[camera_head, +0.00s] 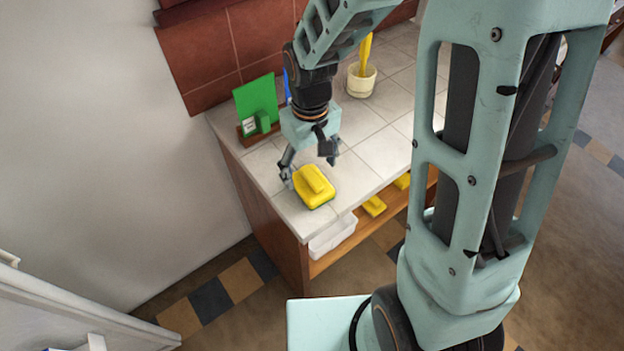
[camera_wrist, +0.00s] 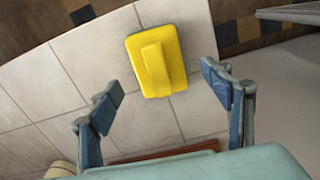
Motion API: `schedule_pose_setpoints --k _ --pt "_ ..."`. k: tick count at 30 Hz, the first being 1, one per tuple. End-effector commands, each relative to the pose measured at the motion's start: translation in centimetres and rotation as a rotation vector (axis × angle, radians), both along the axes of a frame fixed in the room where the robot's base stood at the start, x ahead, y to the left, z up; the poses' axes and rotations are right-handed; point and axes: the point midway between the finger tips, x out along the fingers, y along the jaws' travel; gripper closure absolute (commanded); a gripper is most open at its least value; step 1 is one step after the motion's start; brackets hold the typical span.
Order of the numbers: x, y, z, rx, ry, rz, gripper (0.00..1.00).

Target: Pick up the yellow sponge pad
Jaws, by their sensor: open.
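The yellow sponge pad (camera_head: 314,188) lies on the tiled counter near its front left corner. It has a raised yellow ridge on top and a thin green underside. In the wrist view the sponge pad (camera_wrist: 156,62) lies ahead of the fingertips, between their lines, with bare tile around it. My gripper (camera_head: 308,165) is open and empty, just behind and above the pad in the head view. Its two fingers are spread wide in the wrist view (camera_wrist: 165,85). I see no contact with the pad.
The tiled counter (camera_head: 375,150) holds a green board (camera_head: 257,103) in a wooden stand and a cream pot (camera_head: 361,80) with a yellow utensil. A white bin (camera_head: 332,236) and yellow items (camera_head: 374,206) sit on the shelf below. The counter's front edge is close to the pad.

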Motion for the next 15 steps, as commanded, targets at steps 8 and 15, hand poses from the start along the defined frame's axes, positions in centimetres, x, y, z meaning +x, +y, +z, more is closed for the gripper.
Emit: schedule_pose_setpoints --k 8,15 --pt "-0.3 -0.3 -3.2 -0.001 0.004 0.0 0.28" --pt "-0.2 -0.3 -5.1 -0.001 0.001 0.001 0.28"
